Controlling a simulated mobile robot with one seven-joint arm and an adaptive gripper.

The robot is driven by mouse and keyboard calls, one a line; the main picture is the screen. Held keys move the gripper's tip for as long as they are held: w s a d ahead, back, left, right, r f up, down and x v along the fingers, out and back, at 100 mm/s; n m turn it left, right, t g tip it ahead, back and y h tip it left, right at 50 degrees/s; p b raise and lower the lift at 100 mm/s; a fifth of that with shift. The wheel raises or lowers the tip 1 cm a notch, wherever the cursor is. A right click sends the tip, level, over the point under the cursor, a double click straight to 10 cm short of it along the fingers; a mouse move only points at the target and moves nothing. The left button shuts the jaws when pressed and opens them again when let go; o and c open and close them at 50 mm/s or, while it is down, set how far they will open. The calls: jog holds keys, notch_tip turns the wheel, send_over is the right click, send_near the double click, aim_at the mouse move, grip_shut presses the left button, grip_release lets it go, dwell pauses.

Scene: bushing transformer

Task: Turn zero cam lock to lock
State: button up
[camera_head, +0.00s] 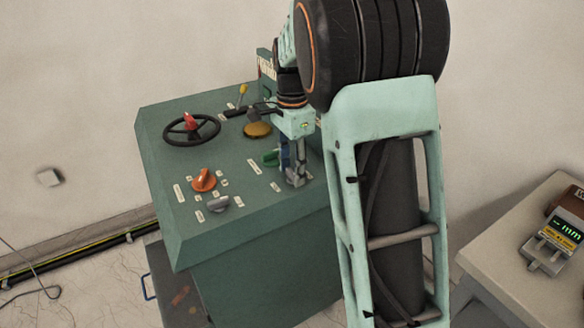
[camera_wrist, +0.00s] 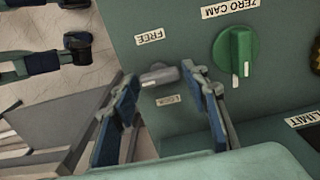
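In the wrist view a grey lever knob (camera_wrist: 160,76) sits on the green panel, between the FREE label (camera_wrist: 150,36) and the LOCK label (camera_wrist: 168,100). The knob lies roughly sideways, and a pale mark shows at its left end. My gripper (camera_wrist: 160,76) is open, with one blue-and-grey finger on each side of the knob. The right fingertip is very close to the knob; I cannot tell whether it touches. In the head view my gripper (camera_head: 294,177) points down at the panel's right edge and hides the knob.
A green knob (camera_wrist: 237,55) under the ZERO CAM label (camera_wrist: 230,8) is close to the right finger. The console (camera_head: 240,220) also carries an orange knob (camera_head: 203,180), a grey knob (camera_head: 218,204) and a black handwheel (camera_head: 178,136). A side table (camera_head: 500,240) stands right.

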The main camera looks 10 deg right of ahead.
jog(key=c, duration=0.7)
jog(key=shift+r+n, duration=0.1)
jog(key=shift+n, duration=0.2)
jog(key=n+p, duration=0.1)
jog(key=n, duration=0.1)
jog(key=shift+n+p, duration=0.35)
jog(key=shift+n, duration=0.05)
jog(key=n+p, duration=0.1)
jog(key=n, duration=0.2)
jog(key=shift+n, duration=0.3)
jog(key=n+p, duration=0.1)
jog(key=n, duration=0.4)
jog(key=shift+p, duration=0.3)
jog(key=n+p, duration=0.1)
jog(key=n, duration=0.4)
jog(key=shift+n, duration=0.4)
jog(key=shift+w, duration=0.1)
